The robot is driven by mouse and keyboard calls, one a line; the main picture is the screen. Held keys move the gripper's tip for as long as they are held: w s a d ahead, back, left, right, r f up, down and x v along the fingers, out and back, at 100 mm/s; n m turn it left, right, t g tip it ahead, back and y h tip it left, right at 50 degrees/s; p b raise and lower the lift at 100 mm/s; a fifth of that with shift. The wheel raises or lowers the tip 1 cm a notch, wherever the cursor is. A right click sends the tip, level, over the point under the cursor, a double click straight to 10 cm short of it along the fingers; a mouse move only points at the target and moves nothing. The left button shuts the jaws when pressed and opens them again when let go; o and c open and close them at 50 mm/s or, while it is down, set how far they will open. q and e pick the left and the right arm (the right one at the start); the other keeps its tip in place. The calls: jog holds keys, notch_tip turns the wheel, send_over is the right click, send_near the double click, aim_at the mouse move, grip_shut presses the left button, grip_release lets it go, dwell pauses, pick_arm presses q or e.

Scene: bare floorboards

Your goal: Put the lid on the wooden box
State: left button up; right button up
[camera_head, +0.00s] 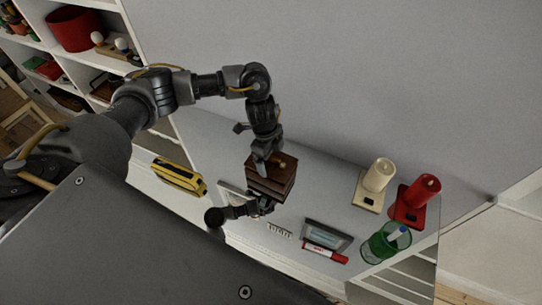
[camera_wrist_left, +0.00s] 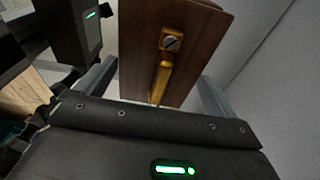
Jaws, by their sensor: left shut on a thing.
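The dark brown wooden box (camera_head: 269,188) is above the white shelf top, near the middle of the head view. Its lid (camera_head: 262,164), a dark wood panel with a brass handle, is at its top; I cannot tell whether it is fully seated. My left gripper (camera_head: 266,160) is shut on the lid from above. In the left wrist view the lid (camera_wrist_left: 192,50) and its brass handle (camera_wrist_left: 161,75) lie between the left gripper's fingers (camera_wrist_left: 155,95). My right gripper (camera_head: 262,206) is at the box's lower side, its fingers largely hidden.
A yellow-black case (camera_head: 178,178) lies at left. A wall stands behind.

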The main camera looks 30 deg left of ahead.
pick_arm(q)
jog(key=shift+f+b, duration=0.4)
jog(key=shift+f, duration=0.45)
dwell(0.6)
jog(key=o, duration=0.8)
jog(key=shift+o, duration=0.2)
jog(key=shift+r, duration=0.15)
notch_tip(320, 180, up, 7)
jog(key=p, duration=0.7)
jog(key=shift+p, duration=0.3)
